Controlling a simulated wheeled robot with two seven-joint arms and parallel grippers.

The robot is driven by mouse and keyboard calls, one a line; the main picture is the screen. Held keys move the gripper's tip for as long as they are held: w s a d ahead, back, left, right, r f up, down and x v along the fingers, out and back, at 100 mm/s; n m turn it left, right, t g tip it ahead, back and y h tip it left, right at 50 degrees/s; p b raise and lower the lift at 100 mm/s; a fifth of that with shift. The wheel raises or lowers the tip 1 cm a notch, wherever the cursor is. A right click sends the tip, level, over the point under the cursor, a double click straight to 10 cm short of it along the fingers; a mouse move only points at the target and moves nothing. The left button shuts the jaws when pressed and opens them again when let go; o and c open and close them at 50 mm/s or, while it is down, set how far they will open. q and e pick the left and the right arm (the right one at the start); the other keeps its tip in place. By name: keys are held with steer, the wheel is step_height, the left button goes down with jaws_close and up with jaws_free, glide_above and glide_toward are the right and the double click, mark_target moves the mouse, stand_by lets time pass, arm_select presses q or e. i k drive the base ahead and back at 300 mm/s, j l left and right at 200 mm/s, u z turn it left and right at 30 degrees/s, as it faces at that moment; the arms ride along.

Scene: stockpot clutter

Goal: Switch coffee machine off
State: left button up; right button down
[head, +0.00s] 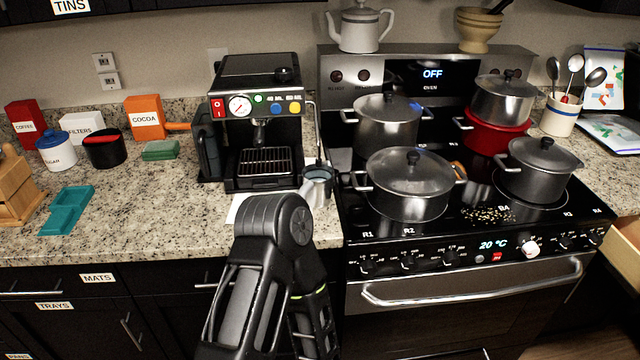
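The black coffee machine (262,75) stands on the granite counter, left of the stove. On the left of its front panel is a red power switch (217,108) with small white marks; its position is too small to tell. Beside the switch are a round white gauge (239,106) and green, blue and yellow buttons (276,107). A black arm of mine rises from the bottom edge in front of the counter, its bent joint below the machine. The arm does not cover the switch. Neither gripper's fingers show.
A metal jug (317,187) stands at the machine's right front. The stove (470,215) on the right carries several pots.

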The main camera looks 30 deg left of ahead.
mark_target(217, 104)
steer(key=u, duration=1.4)
steer(key=k+l, duration=0.1)
steer(key=l, duration=0.2)
steer(key=k+l+z, duration=0.1)
steer(key=l, duration=0.25)
